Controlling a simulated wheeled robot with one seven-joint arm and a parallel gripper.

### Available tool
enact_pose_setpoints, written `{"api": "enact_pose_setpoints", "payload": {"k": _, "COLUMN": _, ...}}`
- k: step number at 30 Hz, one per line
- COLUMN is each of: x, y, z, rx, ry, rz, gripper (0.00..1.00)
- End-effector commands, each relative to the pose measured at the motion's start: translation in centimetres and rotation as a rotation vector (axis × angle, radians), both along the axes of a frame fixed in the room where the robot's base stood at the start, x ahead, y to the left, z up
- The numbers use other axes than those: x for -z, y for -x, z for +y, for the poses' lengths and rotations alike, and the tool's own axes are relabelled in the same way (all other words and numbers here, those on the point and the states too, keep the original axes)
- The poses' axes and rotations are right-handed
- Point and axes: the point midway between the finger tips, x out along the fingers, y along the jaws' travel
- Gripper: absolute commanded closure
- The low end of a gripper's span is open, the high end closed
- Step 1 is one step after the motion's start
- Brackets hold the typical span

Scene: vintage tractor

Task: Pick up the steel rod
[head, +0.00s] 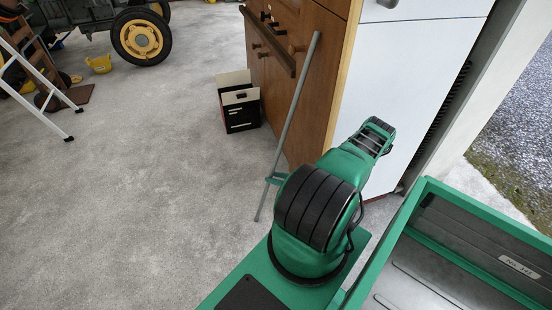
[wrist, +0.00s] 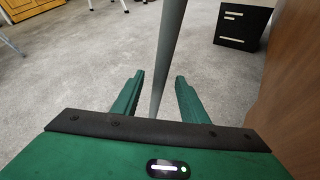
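The steel rod (head: 297,95) is a long thin grey bar. In the head view it leans, tilted, with its upper part by the wooden cabinet and its lower end near the floor. It also shows in the wrist view (wrist: 171,35), running down between the green fingers. My gripper (wrist: 159,80) is open around the rod, with a visible gap on each side. In the head view my gripper (head: 275,178) is at the rod's lower part, partly hidden by my arm.
The wooden cabinet (head: 325,75) stands just right of the rod. A black box (head: 240,112) sits on the floor by it.

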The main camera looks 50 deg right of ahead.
Motion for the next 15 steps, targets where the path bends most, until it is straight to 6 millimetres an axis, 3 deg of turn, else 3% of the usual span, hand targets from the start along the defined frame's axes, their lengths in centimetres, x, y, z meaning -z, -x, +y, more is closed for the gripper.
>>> {"api": "enact_pose_setpoints", "payload": {"k": 5, "x": 0.8, "y": -2.3, "z": 0.2, "rx": -0.002, "ry": 0.001, "rz": 0.0, "gripper": 0.6}}
{"api": "enact_pose_setpoints", "payload": {"k": 12, "x": 0.9, "y": -2.6, "z": 0.2, "rx": 0.001, "ry": 0.001, "rz": 0.0, "gripper": 0.6}}
{"api": "enact_pose_setpoints", "payload": {"k": 13, "x": 0.9, "y": -2.6, "z": 0.2, "rx": 0.001, "ry": 0.001, "rz": 0.0, "gripper": 0.63}}
{"api": "enact_pose_setpoints", "payload": {"k": 15, "x": 0.9, "y": -2.6, "z": 0.2, "rx": 0.001, "ry": 0.001, "rz": 0.0, "gripper": 0.79}}
